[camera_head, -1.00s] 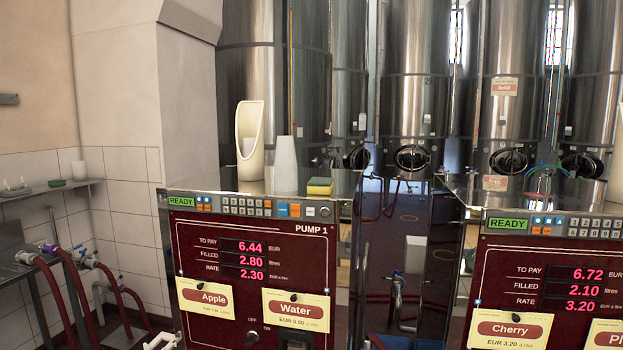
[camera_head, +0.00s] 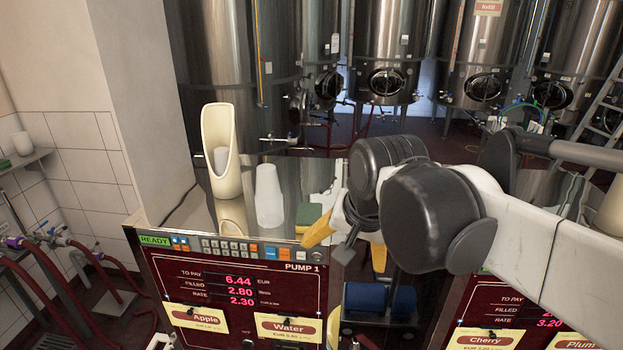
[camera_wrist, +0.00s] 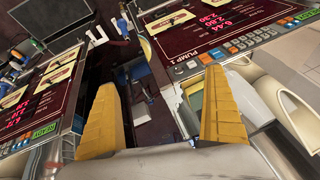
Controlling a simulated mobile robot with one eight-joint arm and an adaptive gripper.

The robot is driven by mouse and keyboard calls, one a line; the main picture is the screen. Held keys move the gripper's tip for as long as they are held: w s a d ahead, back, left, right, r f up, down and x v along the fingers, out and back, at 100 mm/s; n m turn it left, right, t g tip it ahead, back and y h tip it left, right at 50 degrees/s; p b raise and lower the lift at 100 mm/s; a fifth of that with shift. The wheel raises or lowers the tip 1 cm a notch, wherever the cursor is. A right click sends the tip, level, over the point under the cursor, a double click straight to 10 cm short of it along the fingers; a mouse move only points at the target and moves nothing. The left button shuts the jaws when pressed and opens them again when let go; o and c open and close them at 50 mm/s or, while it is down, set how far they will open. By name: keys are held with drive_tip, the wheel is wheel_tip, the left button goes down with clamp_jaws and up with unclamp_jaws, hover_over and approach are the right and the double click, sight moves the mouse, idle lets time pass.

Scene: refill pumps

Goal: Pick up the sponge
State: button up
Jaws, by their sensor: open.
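The sponge (camera_head: 308,213), green and yellow, lies on the shiny top of Pump 1 near its right front corner. In the head view my gripper's near yellow finger overlaps its lower right side, so part of it is hidden. My gripper (camera_head: 348,246) is open and empty, just right of the sponge at the pump's edge; I cannot tell whether it touches it. In the wrist view my gripper (camera_wrist: 158,82) shows its two yellow fingers spread wide.
A stack of white cups (camera_head: 269,196) stands just left of the sponge. A tall cream scoop-shaped holder (camera_head: 220,150) stands further left. Pump 1's front panel (camera_head: 240,290) drops off below. A gap with a blue object (camera_head: 380,298) lies right of Pump 1. Steel tanks stand behind.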

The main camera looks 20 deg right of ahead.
drive_tip(key=w+r+m+g+p, duration=0.1)
drive_tip(key=w+r+m, duration=0.2)
drive_tip(key=w, duration=0.2)
drive_tip(key=w+r+m+g, duration=0.1)
drive_tip(key=w+r+m, duration=0.2)
drive_tip(key=w, duration=0.3)
drive_tip(key=m+g, duration=0.3)
drive_tip(key=m, duration=0.6)
approach(314, 213)
drive_tip(key=shift+s+f, duration=0.1)
drive_tip(key=shift+s, duration=0.15)
drive_tip(key=shift+w+f, duration=0.15)
drive_tip(key=shift+w, duration=0.15)
drive_tip(key=shift+f, duration=0.35)
wheel_tip(314, 213, down, 10)
drive_tip(key=shift+f+p, duration=0.1)
drive_tip(key=shift+p, duration=0.85)
drive_tip(key=c, duration=0.6)
